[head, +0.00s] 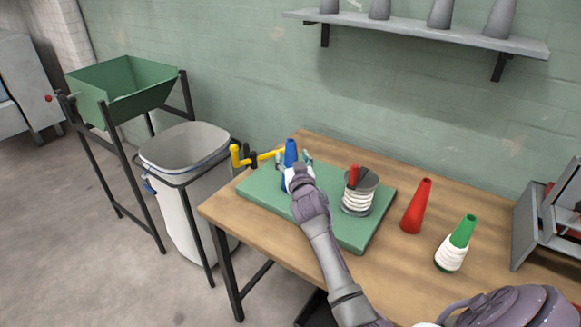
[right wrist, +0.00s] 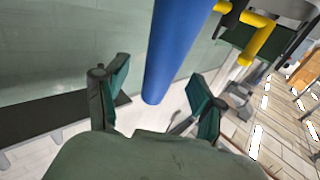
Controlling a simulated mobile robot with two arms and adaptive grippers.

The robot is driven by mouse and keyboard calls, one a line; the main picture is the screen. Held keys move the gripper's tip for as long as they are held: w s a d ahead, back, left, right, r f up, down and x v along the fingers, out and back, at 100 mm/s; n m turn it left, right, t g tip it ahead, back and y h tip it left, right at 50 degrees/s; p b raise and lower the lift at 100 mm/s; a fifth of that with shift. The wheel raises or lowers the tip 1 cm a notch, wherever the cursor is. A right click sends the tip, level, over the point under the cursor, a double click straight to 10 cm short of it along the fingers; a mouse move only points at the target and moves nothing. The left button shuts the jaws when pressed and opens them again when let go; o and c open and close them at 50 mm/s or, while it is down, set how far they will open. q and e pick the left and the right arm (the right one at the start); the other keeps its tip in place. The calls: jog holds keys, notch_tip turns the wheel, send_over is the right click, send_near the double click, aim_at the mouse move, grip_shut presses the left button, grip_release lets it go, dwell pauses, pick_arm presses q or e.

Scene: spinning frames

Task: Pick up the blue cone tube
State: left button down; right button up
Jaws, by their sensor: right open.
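The blue cone tube (head: 291,152) stands up at the back of the green board on the table, next to the yellow crank. My right gripper (head: 298,172) is at it and hides its lower part in the head view. In the right wrist view the blue tube (right wrist: 178,50) runs down from the top edge to between the two spread fingers of the gripper (right wrist: 160,82). The fingers are open, and a gap shows on the side of each finger toward the tube. My left gripper is not in view.
The yellow crank (head: 240,157) is close to the left of the blue tube. A spool wound with white thread (head: 358,198) stands on the green board (head: 352,236). A red cone (head: 415,206) and a green cone with white thread (head: 462,231) stand to the right on the wooden table (head: 395,250).

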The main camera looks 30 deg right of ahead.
jog(key=x, duration=0.2)
jog(key=shift+w+d+f, duration=0.1)
jog(key=shift+w+f, duration=0.05)
jog(key=shift+w, duration=0.2)
jog(key=shift+c, duration=0.4)
jog(key=c, duration=1.1)
